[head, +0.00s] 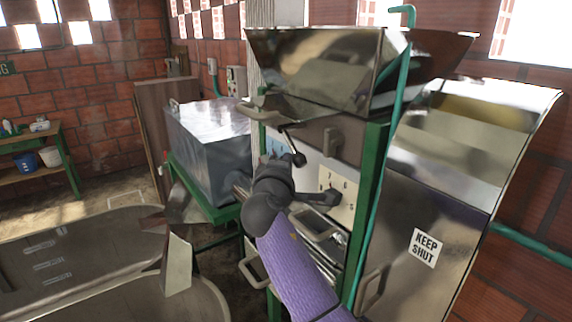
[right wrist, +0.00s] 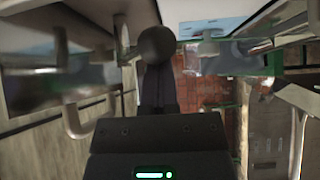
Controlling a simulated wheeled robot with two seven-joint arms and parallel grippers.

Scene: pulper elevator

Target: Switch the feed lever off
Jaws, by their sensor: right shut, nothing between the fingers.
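A lever with a dark ball knob (head: 299,159) is on the machine's front under the hopper, beside a blue plate (head: 275,147); it looks like the feed lever. My right gripper (head: 272,168) is in front of the machine, just left of and below the knob. In the right wrist view a dark ball (right wrist: 156,45) stands at the tips of my right fingers (right wrist: 158,82), which are shut with nothing between them. I cannot tell whether they touch the ball. My wrist hides part of the machine's front. My left gripper is out of view.
A numbered dial plate (head: 345,200) with a dark handle is right of my wrist. A steel hopper (head: 325,70) is above. A green pipe (head: 383,170) runs down the front. A grey metal box (head: 210,140) stands left. A "KEEP SHUT" cover (head: 424,248) is at right.

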